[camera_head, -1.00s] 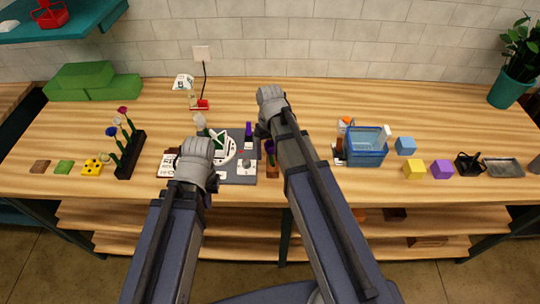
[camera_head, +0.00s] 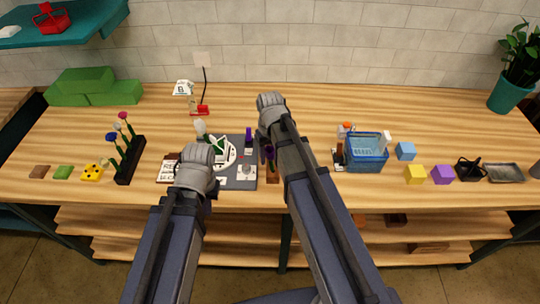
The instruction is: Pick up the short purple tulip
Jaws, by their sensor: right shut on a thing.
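A short purple tulip (camera_head: 269,152) shows as a dark purple head with a bit of green, just left of my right forearm, above a small brown block (camera_head: 272,179). My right gripper (camera_head: 264,132) is shut beside it; its fingertips are mostly hidden behind the arm, and the tulip is the thing nearest to them. My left gripper (camera_head: 190,178) is low over the left part of the grey mat (camera_head: 243,181); its fingers are hidden by the wrist. Another purple-topped item (camera_head: 249,136) stands upright on the mat's far right part.
A blue basket (camera_head: 366,155) stands right of my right arm. Coloured blocks and a grey tray (camera_head: 504,172) lie further right.

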